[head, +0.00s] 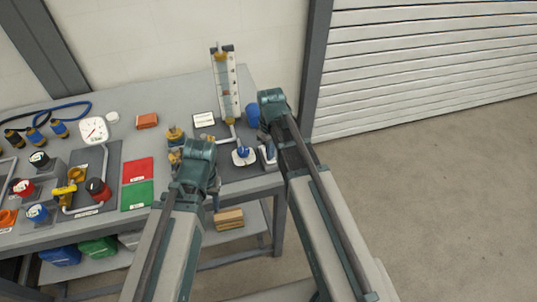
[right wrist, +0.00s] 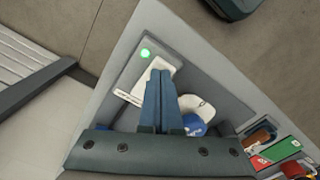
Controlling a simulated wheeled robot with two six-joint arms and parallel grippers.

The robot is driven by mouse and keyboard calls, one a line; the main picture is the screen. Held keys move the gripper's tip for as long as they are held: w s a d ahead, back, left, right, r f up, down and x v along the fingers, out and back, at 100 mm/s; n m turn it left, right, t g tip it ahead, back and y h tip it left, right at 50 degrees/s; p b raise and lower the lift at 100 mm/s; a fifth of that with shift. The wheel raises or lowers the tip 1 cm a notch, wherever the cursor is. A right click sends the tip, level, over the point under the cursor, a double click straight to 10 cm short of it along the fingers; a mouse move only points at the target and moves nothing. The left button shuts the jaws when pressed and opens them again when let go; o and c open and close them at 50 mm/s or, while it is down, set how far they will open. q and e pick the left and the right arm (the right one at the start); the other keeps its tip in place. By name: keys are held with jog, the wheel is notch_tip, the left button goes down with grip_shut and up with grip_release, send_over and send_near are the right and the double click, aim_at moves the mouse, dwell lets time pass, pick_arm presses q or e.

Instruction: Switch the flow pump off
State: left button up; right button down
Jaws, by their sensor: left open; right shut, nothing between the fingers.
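A grey switch box (right wrist: 128,68) at the table's right end carries a lit green lamp (right wrist: 146,52) and a white plate (right wrist: 137,88) with a label. The box also shows, small, in the head view (head: 268,156). My right gripper (right wrist: 162,74) is shut and empty, its blue fingertips over the white plate, hiding part of it; whether they touch cannot be told. My left gripper (head: 199,158) is open near the brass valve fitting (head: 174,134); its fingers are mostly hidden in the head view.
A blue knob on a white round base (right wrist: 195,124) sits close beside my right fingers. A tall flow tube (head: 227,88) stands behind. Red (head: 138,170) and green (head: 137,196) plates and a gauge (head: 94,130) lie left. Floor right of the table is clear.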

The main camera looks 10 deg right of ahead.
jog(key=shift+f, duration=0.2)
jog(key=shift+r, duration=0.15)
notch_tip(320, 180, up, 7)
jog(key=p, duration=0.7)
dwell(0.5)
